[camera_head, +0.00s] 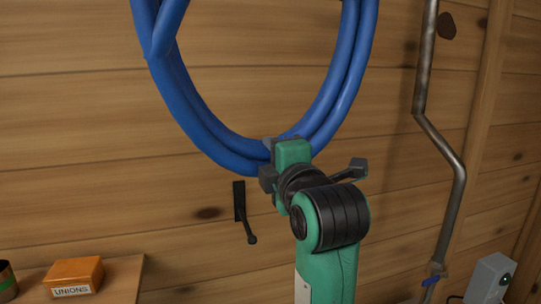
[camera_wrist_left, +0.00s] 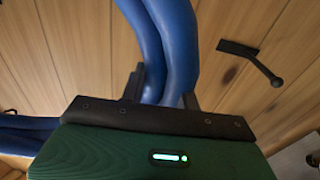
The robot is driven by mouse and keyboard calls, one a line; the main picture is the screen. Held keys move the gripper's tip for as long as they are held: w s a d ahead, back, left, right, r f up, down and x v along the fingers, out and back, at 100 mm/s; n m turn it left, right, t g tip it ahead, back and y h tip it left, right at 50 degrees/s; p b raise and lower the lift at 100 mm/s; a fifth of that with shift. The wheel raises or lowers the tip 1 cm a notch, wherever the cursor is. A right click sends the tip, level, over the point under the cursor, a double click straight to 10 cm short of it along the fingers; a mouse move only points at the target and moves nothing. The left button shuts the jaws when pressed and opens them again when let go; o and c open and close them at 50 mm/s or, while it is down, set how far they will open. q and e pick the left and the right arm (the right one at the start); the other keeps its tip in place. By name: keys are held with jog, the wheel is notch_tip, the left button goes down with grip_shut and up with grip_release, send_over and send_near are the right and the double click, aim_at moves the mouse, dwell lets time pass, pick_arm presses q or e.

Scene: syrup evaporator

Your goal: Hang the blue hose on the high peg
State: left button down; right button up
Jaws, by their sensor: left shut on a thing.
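The blue hose (camera_head: 190,95) hangs in a wide coil of a few turns in front of the plank wall, its top cut off by the upper picture edge. My left gripper (camera_head: 270,162) is shut on the bottom of the coil; the left wrist view also shows the hose (camera_wrist_left: 172,45) between its fingers (camera_wrist_left: 162,95). A black peg (camera_head: 246,215) with a ball end is fixed to the wall just below and left of the gripper. The peg also shows in the left wrist view (camera_wrist_left: 250,58), with no hose on it. No other peg shows. My right gripper is out of view.
A wooden shelf (camera_head: 122,280) at lower left bears an orange box (camera_head: 75,272) labelled UNIONS and part of a can (camera_head: 7,280).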

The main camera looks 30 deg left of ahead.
pick_arm(q)
jog(key=shift+h, duration=0.5)
jog(key=w, duration=0.1)
jog(key=w+a+f, duration=0.1)
jog(key=w, duration=0.1)
jog(key=w+a, duration=0.1)
jog(key=w, duration=0.1)
jog(key=shift+f+p, duration=0.35)
jog(key=shift+f, duration=0.05)
jog(key=shift+r, duration=0.1)
jog(key=s+r+x, duration=0.1)
jog(key=x, duration=1.2)
jog(key=shift+a, duration=0.35)
dwell(0.4)
jog(key=shift+d+r, duration=0.1)
jog(key=shift+r, duration=0.1)
jog(key=shift+d, duration=0.2)
